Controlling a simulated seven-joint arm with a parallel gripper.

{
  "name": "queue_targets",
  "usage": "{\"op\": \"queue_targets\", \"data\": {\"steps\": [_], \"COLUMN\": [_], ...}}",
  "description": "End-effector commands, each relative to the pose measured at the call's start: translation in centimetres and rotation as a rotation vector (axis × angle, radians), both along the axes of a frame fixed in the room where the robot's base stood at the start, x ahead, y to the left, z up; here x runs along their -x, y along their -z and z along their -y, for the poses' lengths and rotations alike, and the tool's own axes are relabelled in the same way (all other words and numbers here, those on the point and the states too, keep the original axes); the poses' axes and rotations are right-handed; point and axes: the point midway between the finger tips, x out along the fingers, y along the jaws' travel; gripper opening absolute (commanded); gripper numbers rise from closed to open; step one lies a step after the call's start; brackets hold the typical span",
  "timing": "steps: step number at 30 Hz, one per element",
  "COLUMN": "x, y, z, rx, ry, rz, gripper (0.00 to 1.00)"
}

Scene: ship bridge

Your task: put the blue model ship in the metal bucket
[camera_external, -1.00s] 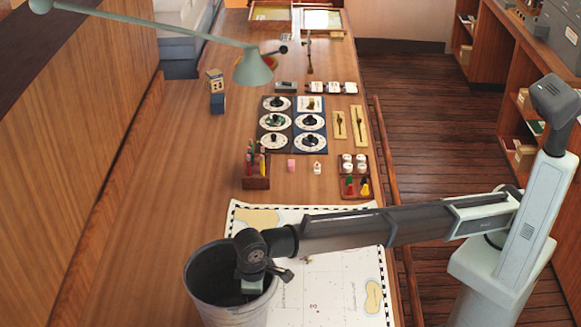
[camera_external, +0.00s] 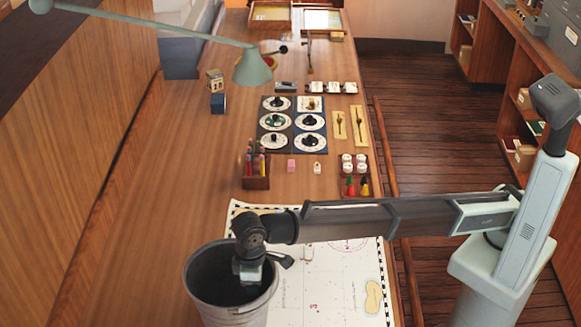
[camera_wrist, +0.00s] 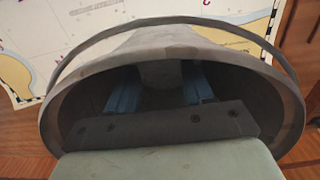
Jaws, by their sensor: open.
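The metal bucket (camera_external: 233,312) stands upright at the near edge of the table, beside the chart. My gripper (camera_external: 248,276) points down into the bucket's mouth. The jaws are open, and the bucket wall partly hides their tips. In the wrist view the bucket rim (camera_wrist: 60,110) surrounds the dark inside, with blue surfaces showing to the left and right beyond my gripper's mount. No blue model ship is visible on the table in the external view.
A chart (camera_external: 335,285) lies flat beside the bucket. Further back are a pencil holder (camera_external: 256,182), a tray with small bottles (camera_external: 355,190) and dial panels (camera_external: 292,150). A lamp (camera_external: 252,66) hangs over the table. The left part of the table is clear.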

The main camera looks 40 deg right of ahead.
Motion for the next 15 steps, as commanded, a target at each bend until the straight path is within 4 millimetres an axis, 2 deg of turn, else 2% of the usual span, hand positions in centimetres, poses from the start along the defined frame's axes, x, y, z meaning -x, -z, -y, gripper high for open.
{"op": "queue_targets", "data": {"steps": [1,6,12,15], "x": [0.0,0.0,0.0,0.0], "y": [-1.2,-4.4,-6.9,-7.6], "z": [-0.1,-0.1,-0.1,0.0], "rx": [-0.001,-0.001,0.0,0.001], "ry": [0.0,0.0,0.0,0.0], "rz": [0.001,0.001,0.0,-0.001], "gripper": [0.52,0.52,0.52,0.52]}}
